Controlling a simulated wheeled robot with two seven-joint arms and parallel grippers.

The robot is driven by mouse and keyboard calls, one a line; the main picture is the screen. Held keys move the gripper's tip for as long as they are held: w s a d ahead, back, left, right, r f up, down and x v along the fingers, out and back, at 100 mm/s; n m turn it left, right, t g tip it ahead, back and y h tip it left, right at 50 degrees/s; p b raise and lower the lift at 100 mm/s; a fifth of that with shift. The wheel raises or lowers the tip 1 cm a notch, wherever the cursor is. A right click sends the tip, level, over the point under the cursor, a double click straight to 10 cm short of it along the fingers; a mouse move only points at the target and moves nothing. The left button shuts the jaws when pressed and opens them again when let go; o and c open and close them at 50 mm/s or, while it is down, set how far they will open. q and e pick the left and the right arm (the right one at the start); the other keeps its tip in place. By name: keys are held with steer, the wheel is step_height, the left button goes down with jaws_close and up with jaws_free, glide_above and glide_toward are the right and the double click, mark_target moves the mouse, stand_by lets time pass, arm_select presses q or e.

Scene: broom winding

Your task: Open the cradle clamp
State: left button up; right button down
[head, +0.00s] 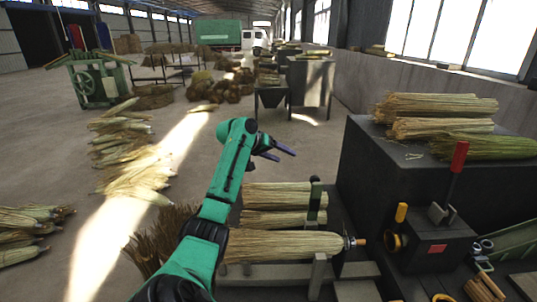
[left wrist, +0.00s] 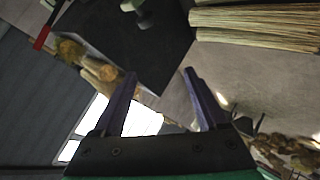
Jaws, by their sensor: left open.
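The cradle (head: 318,272) stands low in front of me, with grey uprights and a straw bundle (head: 285,245) lying along it. A dark upright clamp piece (head: 315,200) stands at the right ends of two more bundles behind; I cannot tell for sure that it is the cradle clamp, or whether it is closed. My left gripper (head: 279,152) is open and empty, in the air above and behind these bundles, touching nothing. In the left wrist view its two dark fingers (left wrist: 159,76) are spread with nothing between them. My right gripper is not in view.
A dark machine box (head: 430,245) with a red-handled lever (head: 459,158) and a yellow handle (head: 401,212) stands at right. Straw bundles (head: 435,105) lie on the dark block behind it. The air around my left gripper is clear.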

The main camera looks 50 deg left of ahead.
arm_select(q)
steer(key=b+v, duration=0.3)
steer(key=v, duration=0.7)
steer(key=shift+s, duration=0.15)
steer(key=shift+r, duration=0.1)
